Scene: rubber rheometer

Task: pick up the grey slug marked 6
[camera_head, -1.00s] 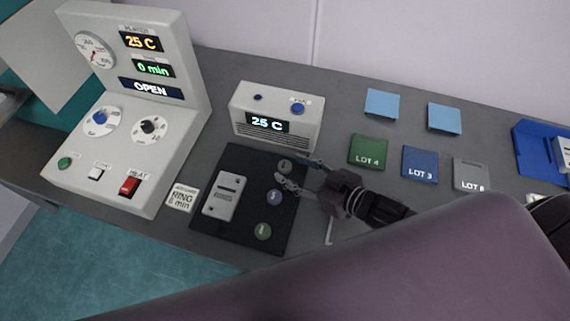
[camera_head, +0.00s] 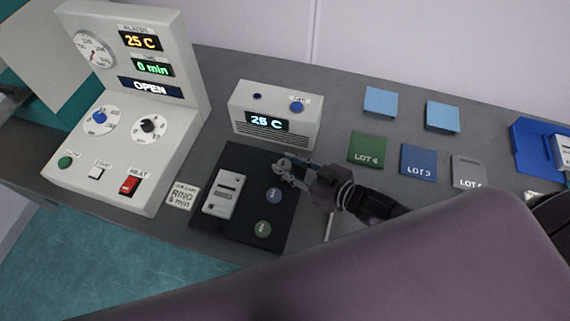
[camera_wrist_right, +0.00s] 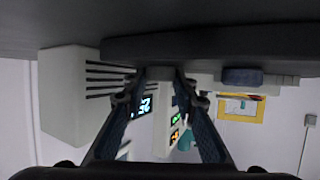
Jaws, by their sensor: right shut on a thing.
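The grey slug (camera_head: 283,165), a small round disc, is at the upper right of the black mat (camera_head: 240,155) in the head view. Its mark cannot be read. My right gripper (camera_head: 287,170) comes in from the right and is shut on the grey slug. In the right wrist view the slug (camera_wrist_right: 160,73) shows as a grey piece between the fingertips (camera_wrist_right: 160,88). I cannot tell whether it is clear of the mat. My left gripper is not clearly seen.
A white box reading 25 C (camera_head: 277,112) stands behind. The rheometer (camera_head: 130,110) is left; lot cards (camera_head: 367,150) lie right.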

